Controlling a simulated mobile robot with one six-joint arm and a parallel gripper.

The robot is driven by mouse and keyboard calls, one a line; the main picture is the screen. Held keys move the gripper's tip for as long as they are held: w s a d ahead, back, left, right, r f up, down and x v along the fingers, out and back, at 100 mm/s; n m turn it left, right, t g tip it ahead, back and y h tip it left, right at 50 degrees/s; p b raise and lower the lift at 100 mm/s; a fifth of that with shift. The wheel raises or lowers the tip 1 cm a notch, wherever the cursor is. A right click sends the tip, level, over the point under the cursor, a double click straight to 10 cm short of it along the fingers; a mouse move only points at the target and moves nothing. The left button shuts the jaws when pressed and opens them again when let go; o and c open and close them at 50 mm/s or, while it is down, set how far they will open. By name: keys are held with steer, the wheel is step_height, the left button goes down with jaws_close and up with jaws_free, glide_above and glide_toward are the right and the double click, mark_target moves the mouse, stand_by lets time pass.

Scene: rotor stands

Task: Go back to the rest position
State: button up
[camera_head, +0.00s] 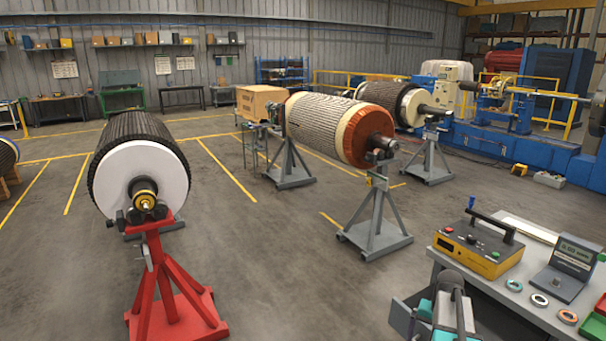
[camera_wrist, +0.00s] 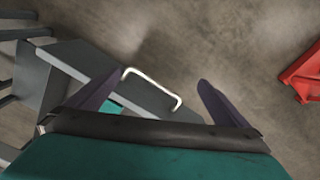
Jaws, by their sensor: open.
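My gripper (camera_wrist: 161,76) shows in the wrist view with its two dark fingers spread apart and nothing held between them. It is over the concrete floor and a dark grey panel with a pale bent handle (camera_wrist: 152,88); I cannot tell whether the fingers touch it. In the head view, part of my arm shows at the bottom, beside the workbench (camera_head: 487,297); the fingers cannot be made out there.
A red stand (camera_head: 170,285) bears a rotor with a white end disc (camera_head: 140,172). A grey stand (camera_head: 376,222) bears an orange-ended rotor (camera_head: 330,125). A yellow tester (camera_head: 478,248) and a meter (camera_head: 567,268) sit on the workbench. Open floor (camera_head: 285,270) lies between stands.

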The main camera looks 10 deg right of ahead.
steer(key=a+f+n, duration=0.3)
steer(key=a, duration=1)
steer(key=a+f+n, duration=0.3)
steer(key=a+f, duration=0.1)
steer(key=a, duration=0.8)
steer(key=a+f+n, duration=0.3)
steer(key=a, duration=1)
steer(key=s+f+g+b, duration=0.5)
steer(key=s+f+b, duration=0.5)
steer(key=s+f, duration=1.6)
step_height(320, 180, down, 2)
steer(key=shift+s+d+g, duration=0.2)
steer(key=shift+d+g, duration=0.2)
steer(key=shift+d, duration=0.05)
steer(key=shift+c, duration=0.3)
